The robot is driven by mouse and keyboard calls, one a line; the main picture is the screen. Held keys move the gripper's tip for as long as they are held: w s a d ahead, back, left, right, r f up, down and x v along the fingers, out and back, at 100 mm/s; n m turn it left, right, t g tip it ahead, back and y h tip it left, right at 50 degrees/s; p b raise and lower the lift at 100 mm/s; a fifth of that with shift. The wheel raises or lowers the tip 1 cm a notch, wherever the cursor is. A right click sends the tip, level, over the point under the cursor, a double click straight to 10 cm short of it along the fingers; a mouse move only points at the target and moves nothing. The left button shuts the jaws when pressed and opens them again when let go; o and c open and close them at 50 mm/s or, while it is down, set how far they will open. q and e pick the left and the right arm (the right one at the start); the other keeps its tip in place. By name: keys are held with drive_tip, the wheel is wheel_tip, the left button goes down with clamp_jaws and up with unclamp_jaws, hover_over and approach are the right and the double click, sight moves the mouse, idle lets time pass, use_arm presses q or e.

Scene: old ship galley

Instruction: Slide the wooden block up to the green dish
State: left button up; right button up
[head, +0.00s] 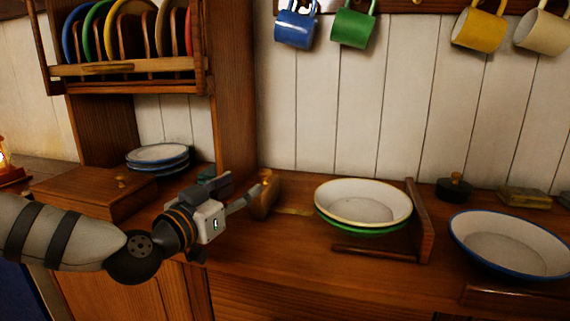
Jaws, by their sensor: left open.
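A brown wooden block (265,200) stands upright on the counter, just right of my left gripper. The green dish (368,229) sits further right on the counter, with a cream dish (362,201) stacked in it, so mostly its green rim shows. A stretch of counter separates block and dish. My left gripper (242,192) is open, with a fingertip close to the block's left side; I cannot tell if it touches. The gripper partly hides the block's left edge. My right gripper is not in view.
Low wooden rails (421,222) border the green dish's right and front sides. A blue-rimmed white dish (511,243) stands at right. A dark lidded pot (455,188) is behind. Blue-rimmed plates (158,155) and a wooden lid (95,190) are at left. Mugs hang above.

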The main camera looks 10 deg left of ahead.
sight(265, 169)
use_arm(q)
drive_tip(key=shift+w, duration=0.35)
drive_tip(key=b+x, duration=0.2)
drive_tip(key=x, duration=0.7)
drive_tip(key=shift+w+d, duration=0.1)
drive_tip(key=shift+w, duration=0.2)
drive_tip(key=shift+w+d+r, duration=0.1)
drive_tip(key=shift+w+r, duration=0.05)
drive_tip(key=shift+w, duration=0.15)
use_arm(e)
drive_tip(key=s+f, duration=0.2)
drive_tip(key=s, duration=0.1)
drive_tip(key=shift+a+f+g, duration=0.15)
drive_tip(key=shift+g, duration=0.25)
